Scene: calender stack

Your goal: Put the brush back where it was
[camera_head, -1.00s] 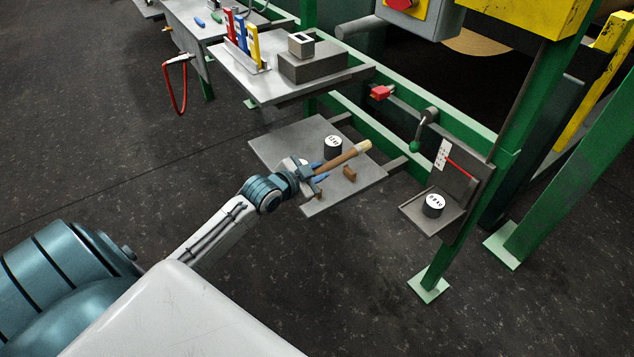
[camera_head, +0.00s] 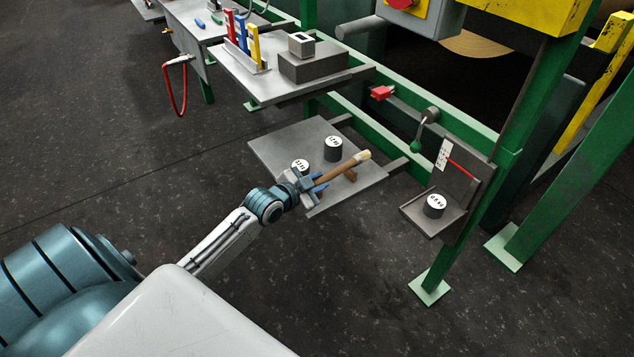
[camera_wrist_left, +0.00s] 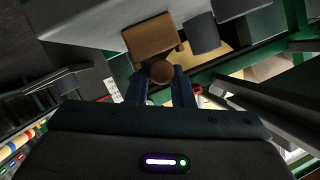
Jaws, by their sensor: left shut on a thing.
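The brush (camera_head: 342,168) has a brown wooden handle and a pale bristle end pointing up and right. My left gripper (camera_head: 318,182) is shut on its handle, over the front part of the low grey shelf (camera_head: 277,147). In the left wrist view the round brown handle end (camera_wrist_left: 160,72) shows between the fingers (camera_wrist_left: 160,88). A brown block also shows in the left wrist view (camera_wrist_left: 150,36). Whether the brush touches a block cannot be told. My right gripper is not in view.
A third (camera_head: 434,206) stands on a small bracket at right. Green frame beams (camera_head: 470,135) run behind. An upper shelf (camera_head: 268,85) holds coloured items.

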